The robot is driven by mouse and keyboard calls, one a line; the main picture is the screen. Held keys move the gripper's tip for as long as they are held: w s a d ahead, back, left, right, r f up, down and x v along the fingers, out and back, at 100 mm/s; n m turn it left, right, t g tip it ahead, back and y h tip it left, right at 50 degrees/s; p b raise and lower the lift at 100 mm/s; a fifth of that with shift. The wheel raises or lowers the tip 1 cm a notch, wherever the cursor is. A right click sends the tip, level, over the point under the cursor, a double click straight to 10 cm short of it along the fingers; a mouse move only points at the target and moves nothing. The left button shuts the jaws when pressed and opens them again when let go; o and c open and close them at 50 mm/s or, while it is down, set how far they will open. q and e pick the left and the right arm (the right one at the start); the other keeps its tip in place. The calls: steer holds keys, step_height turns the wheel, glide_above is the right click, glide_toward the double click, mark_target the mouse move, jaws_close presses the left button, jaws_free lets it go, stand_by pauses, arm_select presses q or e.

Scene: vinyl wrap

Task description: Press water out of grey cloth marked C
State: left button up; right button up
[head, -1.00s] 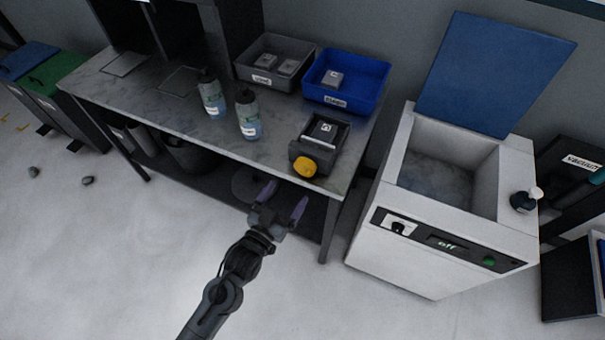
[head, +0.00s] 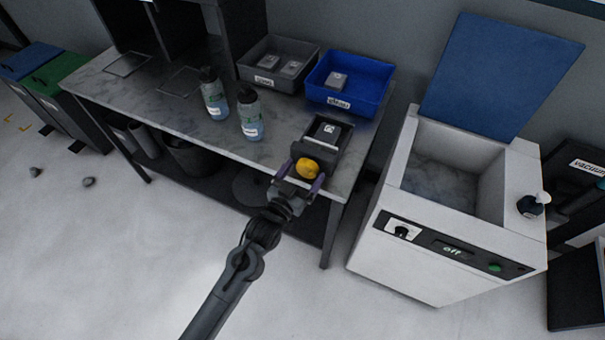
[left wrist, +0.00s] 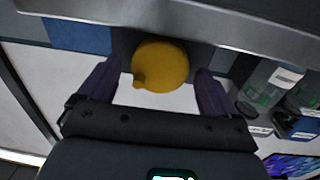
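The press is a dark box (head: 331,150) at the front right edge of the marble-topped table, with a round yellow knob (head: 307,168) on its front. A grey folded cloth (head: 327,130) with a white label lies in its top; the letter is too small to read surely. My left gripper (head: 302,178) is open, with one purple finger on each side of the knob. In the left wrist view the knob (left wrist: 160,66) sits between the fingers, with a gap on both sides. My right gripper is not in view.
Two bottles (head: 214,95) (head: 249,116) stand left of the press. Behind are a grey bin (head: 262,76) and a blue bin (head: 350,102) holding grey cloths. A white machine (head: 425,265) with a raised blue lid and a display reading "off" stands right of the table.

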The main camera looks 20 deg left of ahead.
arm_select(q)
steer(key=c, duration=1)
steer(key=shift+r+m+p, duration=0.2)
steer(key=shift+m+p, duration=0.6)
steer(key=shift+p, duration=0.35)
steer(key=m+p, duration=0.2)
steer(key=shift+d+p, duration=0.1)
steer(key=shift+p, duration=0.25)
steer(key=m+p, duration=0.2)
steer(key=shift+m, duration=0.4)
steer(key=shift+f+m+p, duration=0.2)
steer(key=shift+m+p, duration=0.5)
steer(key=shift+p, duration=0.05)
steer(key=o, duration=1)
